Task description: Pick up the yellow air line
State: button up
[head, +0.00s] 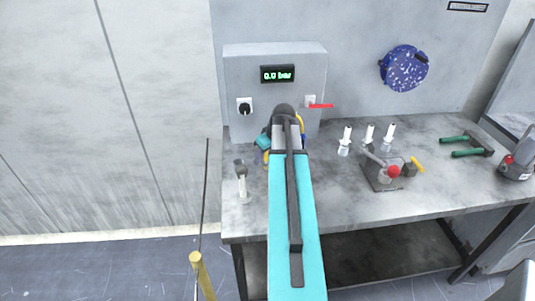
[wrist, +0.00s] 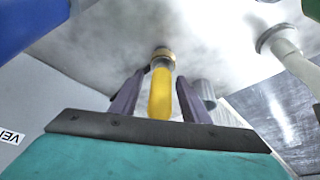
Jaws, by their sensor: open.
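My gripper (wrist: 161,80) is open, with one dark finger on each side of the line. A gap shows beside the line on both sides, wider on the right; I cannot tell whether the line is at the depth of the fingertips. In the head view small yellow bits of the line (head: 301,122) show beside my turquoise arm, in front of the grey panel box.
The grey panel box (head: 235,75) has a 0.0 bar display (head: 277,74), a black knob (head: 244,107) and a red lever (head: 321,106). A small post (head: 242,184) stands left of my arm on the bench (head: 350,210). White-topped bottles (head: 368,134) and a clamp fixture (head: 385,178) stand right.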

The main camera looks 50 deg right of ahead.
dwell(0.4)
grip_shut()
jog(key=shift+r, duration=0.15)
notch_tip(320, 180, up, 10)
jog(key=b, duration=0.2)
jog(key=shift+b, duration=0.35)
dwell(0.4)
